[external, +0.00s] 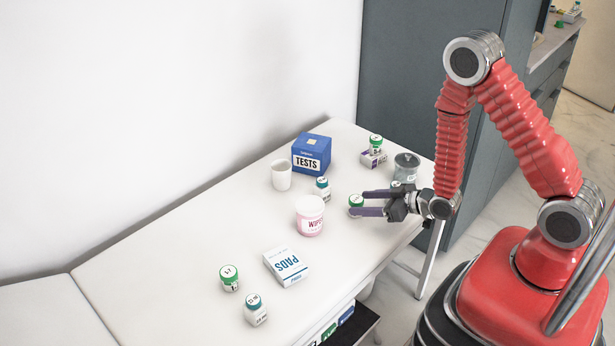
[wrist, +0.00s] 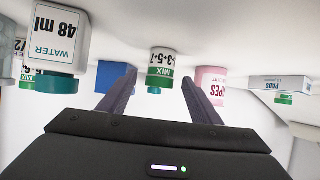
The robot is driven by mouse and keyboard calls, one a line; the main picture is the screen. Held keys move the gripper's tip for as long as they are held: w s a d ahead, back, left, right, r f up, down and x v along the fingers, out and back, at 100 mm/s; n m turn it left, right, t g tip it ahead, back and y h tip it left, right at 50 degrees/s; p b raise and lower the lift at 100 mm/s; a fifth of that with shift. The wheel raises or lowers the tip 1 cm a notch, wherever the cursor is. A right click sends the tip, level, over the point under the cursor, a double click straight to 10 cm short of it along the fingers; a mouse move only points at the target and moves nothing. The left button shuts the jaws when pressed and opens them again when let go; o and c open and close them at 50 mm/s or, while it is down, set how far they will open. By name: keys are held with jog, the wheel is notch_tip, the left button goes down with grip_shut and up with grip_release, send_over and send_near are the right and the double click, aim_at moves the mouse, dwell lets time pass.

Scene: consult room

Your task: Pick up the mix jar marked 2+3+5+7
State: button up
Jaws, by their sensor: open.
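The mix jar (wrist: 162,62), white with a green cap, shows upside down in the wrist view, between the two fingers. I cannot tell whether a finger touches the jar.
A pink wipes tub (external: 310,217) and a teal-capped jar (external: 322,189) stand close by. A TESTS box (external: 311,153), white cup (external: 281,176) and grey container (external: 405,168) are behind. A PADS box (external: 287,267) lies nearer. A WATER jar (wrist: 62,40) is close in the wrist view.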

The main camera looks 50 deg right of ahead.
aim_at(345, 210)
jog(key=shift+x, duration=0.8)
jog(key=shift+x, duration=2.9)
jog(key=c, duration=1.1)
jog(key=shift+c, duration=0.2)
notch_tip(345, 210, up, 10)
